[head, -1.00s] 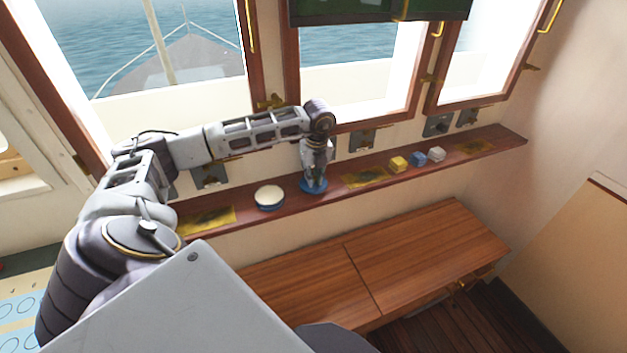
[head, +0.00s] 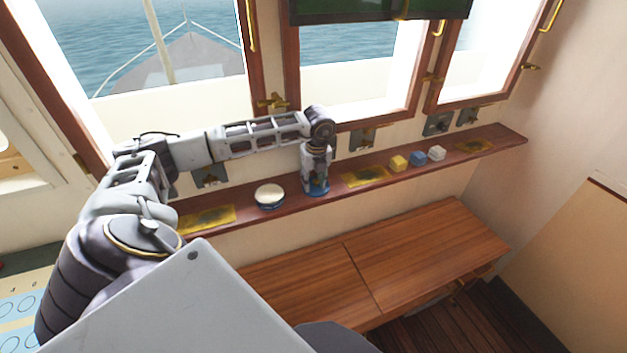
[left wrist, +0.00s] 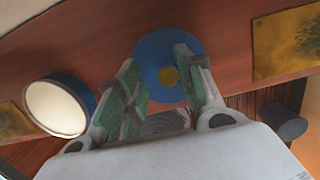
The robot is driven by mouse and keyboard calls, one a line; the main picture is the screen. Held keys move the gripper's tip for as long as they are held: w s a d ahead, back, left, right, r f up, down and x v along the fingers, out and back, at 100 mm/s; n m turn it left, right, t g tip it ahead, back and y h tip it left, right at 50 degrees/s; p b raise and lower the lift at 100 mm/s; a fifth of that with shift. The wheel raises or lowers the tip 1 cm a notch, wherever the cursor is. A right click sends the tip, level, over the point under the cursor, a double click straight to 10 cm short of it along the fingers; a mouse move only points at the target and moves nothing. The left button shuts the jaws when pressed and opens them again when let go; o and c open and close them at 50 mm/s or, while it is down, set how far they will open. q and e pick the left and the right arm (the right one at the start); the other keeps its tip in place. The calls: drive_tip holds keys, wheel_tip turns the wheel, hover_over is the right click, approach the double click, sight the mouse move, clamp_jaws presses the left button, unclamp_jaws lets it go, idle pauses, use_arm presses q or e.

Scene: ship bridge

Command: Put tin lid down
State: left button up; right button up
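The tin lid, a blue disc with a yellow middle (left wrist: 155,48), lies flat on the wooden ledge under my left gripper. In the head view only its blue edge (head: 318,192) shows below the fingers. My left gripper (head: 315,184) points down at the lid. In the left wrist view its two green-padded fingers (left wrist: 157,62) stand apart on either side of the yellow middle, with nothing clamped between them. A round tin (head: 269,196), blue-sided with a cream top, stands on the ledge just left of the gripper. My right gripper is out of view.
The narrow ledge (head: 300,199) runs under the windows. Yellow worn patches (head: 365,177) mark it on both sides of the lid. Yellow (head: 398,164), blue (head: 418,158) and white (head: 437,153) blocks sit farther right. A wooden bench (head: 420,250) stands below.

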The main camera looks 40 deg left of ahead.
sight(316, 189)
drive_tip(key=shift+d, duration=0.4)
use_arm(q)
drive_tip(key=shift+r, duration=0.1)
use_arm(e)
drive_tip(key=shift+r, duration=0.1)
use_arm(q)
drive_tip(key=shift+r, duration=0.55)
wheel_tip(316, 189, up, 11)
drive_tip(key=d+b, duration=0.1)
drive_tip(key=shift+s+d, duration=0.25)
drive_tip(key=shift+s, duration=0.1)
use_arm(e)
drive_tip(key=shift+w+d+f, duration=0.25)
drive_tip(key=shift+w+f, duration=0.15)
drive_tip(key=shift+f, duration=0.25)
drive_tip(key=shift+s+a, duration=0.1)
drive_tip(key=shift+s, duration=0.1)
use_arm(q)
drive_tip(key=shift+d+f, duration=0.1)
drive_tip(key=shift+f, duration=0.05)
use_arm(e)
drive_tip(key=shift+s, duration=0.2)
